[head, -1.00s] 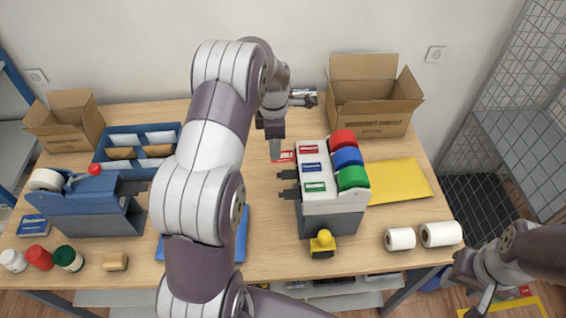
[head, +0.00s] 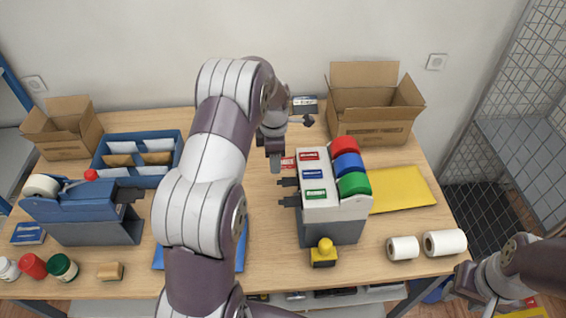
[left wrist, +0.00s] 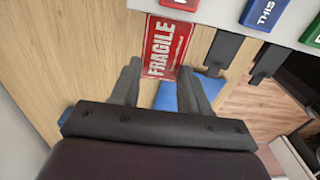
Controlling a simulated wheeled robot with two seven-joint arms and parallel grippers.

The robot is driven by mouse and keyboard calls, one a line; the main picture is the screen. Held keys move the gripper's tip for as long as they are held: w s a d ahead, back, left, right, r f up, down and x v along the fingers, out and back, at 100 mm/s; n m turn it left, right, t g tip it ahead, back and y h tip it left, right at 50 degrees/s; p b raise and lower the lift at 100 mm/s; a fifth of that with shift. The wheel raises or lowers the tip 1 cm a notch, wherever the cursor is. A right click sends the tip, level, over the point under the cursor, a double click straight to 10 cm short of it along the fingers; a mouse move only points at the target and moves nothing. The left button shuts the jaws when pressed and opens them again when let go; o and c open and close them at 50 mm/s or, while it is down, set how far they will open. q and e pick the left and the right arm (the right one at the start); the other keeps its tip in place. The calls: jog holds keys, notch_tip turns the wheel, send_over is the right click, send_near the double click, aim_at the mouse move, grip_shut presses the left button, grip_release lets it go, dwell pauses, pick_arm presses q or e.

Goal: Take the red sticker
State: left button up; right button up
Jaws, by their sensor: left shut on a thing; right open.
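The red sticker (left wrist: 166,47), a flat rectangle with white FRAGILE lettering, sticks out from the front of the dispenser (head: 333,228). It also shows in the head view (head: 288,163), partly hidden by my left gripper (head: 276,166). In the left wrist view my left gripper (left wrist: 157,88) has its fingers on either side of the sticker's near end and is shut on it. The sticker's far end is still at the dispenser. My right gripper (head: 483,303) is open and empty at the lower right, away from the counter.
The dispenser has red, blue and green label plates and rolls, with dark tabs (head: 288,201) below the sticker. A yellow envelope (head: 402,185), an open cardboard box (head: 375,127) and white rolls (head: 403,248) lie to its right. A yellow stamp (head: 323,254) stands in front.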

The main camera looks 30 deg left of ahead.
pick_arm(q)
jog(key=shift+s+a+r+p, duration=0.2)
jog(key=shift+a+r+p, duration=0.05)
jog(key=shift+r+p, duration=0.5)
jog(key=shift+s+a+r+p, duration=0.15)
jog(key=shift+a+r+p, duration=0.1)
jog(key=shift+r+p, duration=0.45)
notch_tip(320, 180, up, 9)
jog(key=d+p, duration=0.1)
jog(key=p, duration=0.4)
jog(key=shift+w, duration=0.35)
